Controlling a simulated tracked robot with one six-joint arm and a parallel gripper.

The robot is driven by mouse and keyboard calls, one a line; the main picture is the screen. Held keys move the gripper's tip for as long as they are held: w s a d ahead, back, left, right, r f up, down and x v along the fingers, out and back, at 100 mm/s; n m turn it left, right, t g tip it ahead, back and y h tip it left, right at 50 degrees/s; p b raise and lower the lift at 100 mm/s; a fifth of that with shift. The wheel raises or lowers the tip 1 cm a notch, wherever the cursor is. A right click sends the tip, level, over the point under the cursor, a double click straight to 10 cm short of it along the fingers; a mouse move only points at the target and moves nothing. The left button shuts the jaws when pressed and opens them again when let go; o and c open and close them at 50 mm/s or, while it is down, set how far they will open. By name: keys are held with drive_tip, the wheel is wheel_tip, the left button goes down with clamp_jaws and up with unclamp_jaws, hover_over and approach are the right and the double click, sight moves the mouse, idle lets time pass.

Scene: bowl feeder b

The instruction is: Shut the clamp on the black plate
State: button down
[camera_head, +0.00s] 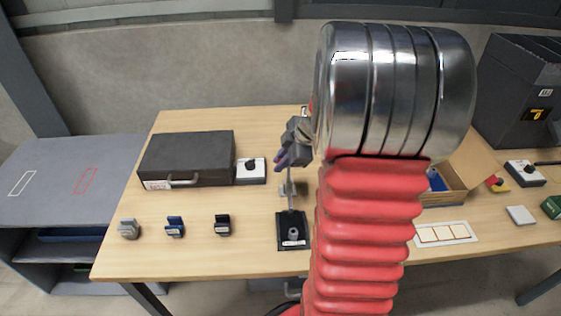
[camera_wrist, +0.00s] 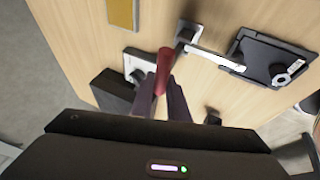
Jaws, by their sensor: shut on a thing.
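The black plate (camera_head: 284,241) lies flat on the table, with a small grey round part and a white label on it. It also shows in the wrist view (camera_wrist: 262,52). The clamp (camera_head: 288,189) stands just behind the plate; its silver bar (camera_wrist: 215,57) reaches to the plate's edge in the wrist view. I cannot tell whether the bar's tip presses on the plate. The clamp's red handle (camera_wrist: 164,66) sits between the fingertips of my gripper (camera_wrist: 161,84), which is shut on it. My gripper (camera_head: 284,158) is partly hidden by my arm in the head view.
A black case (camera_head: 188,152) and a white box with a black knob (camera_head: 251,171) stand left of the clamp. An open box (camera_head: 448,196) is at right.

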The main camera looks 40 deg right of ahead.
drive_tip(key=c, duration=1.9)
unclamp_jaws()
drive_tip(key=shift+s+a+f, duration=0.25)
drive_tip(key=shift+s+a, duration=0.05)
drive_tip(key=shift+c, duration=0.2)
drive_tip(key=shift+o, duration=1.1)
drive_tip(key=shift+d+r, duration=0.1)
drive_tip(key=shift+r, duration=0.1)
drive_tip(key=v, duration=1.3)
drive_tip(key=shift+r, duration=0.2)
drive_tip(key=shift+s+d, duration=0.1)
